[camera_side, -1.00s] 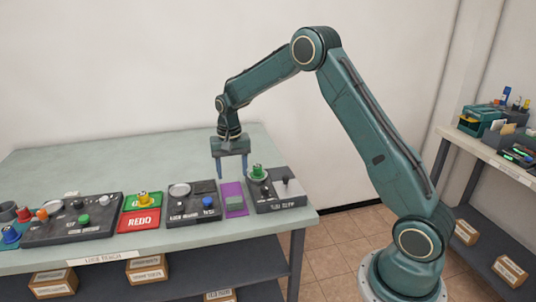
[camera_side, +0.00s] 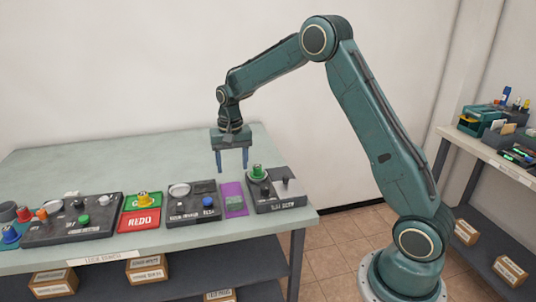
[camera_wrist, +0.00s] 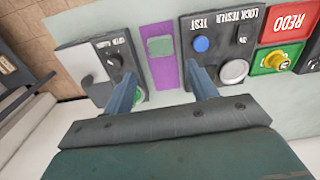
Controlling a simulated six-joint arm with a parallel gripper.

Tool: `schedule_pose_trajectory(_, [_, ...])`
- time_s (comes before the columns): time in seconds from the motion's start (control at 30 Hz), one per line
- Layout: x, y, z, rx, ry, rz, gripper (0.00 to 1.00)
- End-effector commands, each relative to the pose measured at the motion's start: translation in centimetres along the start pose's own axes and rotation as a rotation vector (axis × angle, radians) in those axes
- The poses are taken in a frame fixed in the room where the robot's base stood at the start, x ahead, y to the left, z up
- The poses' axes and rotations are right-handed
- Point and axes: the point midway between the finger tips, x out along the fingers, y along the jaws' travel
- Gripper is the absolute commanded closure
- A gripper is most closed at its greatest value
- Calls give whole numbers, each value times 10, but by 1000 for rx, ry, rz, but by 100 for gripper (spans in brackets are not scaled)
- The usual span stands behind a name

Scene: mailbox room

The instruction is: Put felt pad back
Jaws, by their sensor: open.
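A small grey-green block, which looks like the felt pad (camera_side: 235,202), lies on a purple strip (camera_side: 232,188) between two dark panels. In the wrist view the pad (camera_wrist: 160,46) sits near the far end of the purple strip (camera_wrist: 165,72). My gripper (camera_side: 232,168) is open and empty, pointing down above the table behind the pad. In the wrist view its fingers (camera_wrist: 160,85) are spread on either side of the strip, with the pad beyond them.
The right panel (camera_side: 275,204) carries a green knob (camera_side: 257,172), close to my gripper. The left panel (camera_side: 180,209) has a blue button (camera_side: 208,202) and a white disc (camera_side: 180,189). A red REDO plate (camera_side: 139,220) lies further left. The table's back is clear.

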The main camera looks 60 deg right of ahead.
Motion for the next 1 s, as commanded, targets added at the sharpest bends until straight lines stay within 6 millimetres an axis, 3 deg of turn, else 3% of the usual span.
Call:
schedule_pose_trajectory(0.5, [-113,17,88,-222,127,-67,42])
schedule_pose_trajectory(0.7, [-144,32,129,-313,180,-92,42])
schedule_pose_trajectory(1.0, [-173,60,192,-449,262,-124,42])
